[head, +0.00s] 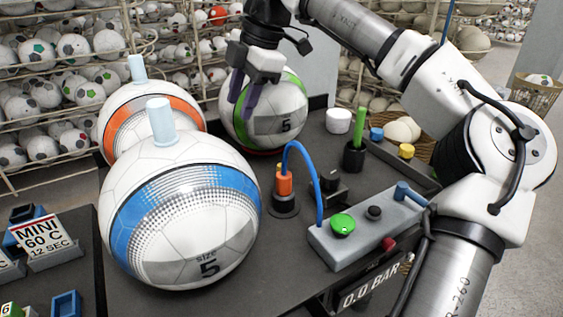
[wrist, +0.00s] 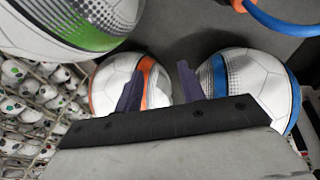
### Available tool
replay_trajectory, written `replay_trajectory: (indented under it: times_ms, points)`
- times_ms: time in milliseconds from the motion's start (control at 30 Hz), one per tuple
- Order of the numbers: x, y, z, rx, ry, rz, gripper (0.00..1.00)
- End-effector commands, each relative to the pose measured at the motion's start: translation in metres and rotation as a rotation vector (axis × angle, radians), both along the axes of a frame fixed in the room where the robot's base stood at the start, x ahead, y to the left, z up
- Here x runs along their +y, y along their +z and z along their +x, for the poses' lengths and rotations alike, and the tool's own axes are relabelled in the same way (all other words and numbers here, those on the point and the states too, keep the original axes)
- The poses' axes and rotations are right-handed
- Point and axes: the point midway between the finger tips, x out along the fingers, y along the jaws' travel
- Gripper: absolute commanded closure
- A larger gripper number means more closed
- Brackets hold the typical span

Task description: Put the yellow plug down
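The yellow plug (head: 406,151) is a small yellow-topped piece at the right side of the dark table in the head view, upright as far as I can see, its lower part hard to make out. My gripper (head: 243,104) is well to its left, in front of the green-striped ball (head: 285,103). In the wrist view my gripper (wrist: 160,85) has its two dark purple fingers apart with nothing held between them. The yellow plug does not show in the wrist view.
A blue plug (head: 376,134), white cap (head: 338,121) and green rod in a black holder (head: 353,158) stand near the yellow plug. The orange-striped ball (head: 118,112) and large blue-striped ball (head: 170,258) fill the left. A control box (head: 330,245) and blue hose (head: 313,165) lie in front.

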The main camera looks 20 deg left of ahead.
Motion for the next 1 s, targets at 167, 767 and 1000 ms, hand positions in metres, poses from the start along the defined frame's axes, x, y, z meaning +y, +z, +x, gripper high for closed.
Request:
replay_trajectory:
  times_ms: [167, 767, 1000]
  points:
    - [-0.053, -0.010, 0.009, -0.019, -0.097, -0.267, 0.61]
    - [-0.071, -0.087, 0.011, -0.021, -0.131, -0.352, 0.61]
    - [-0.071, -0.103, 0.009, -0.020, -0.130, -0.352, 0.61]
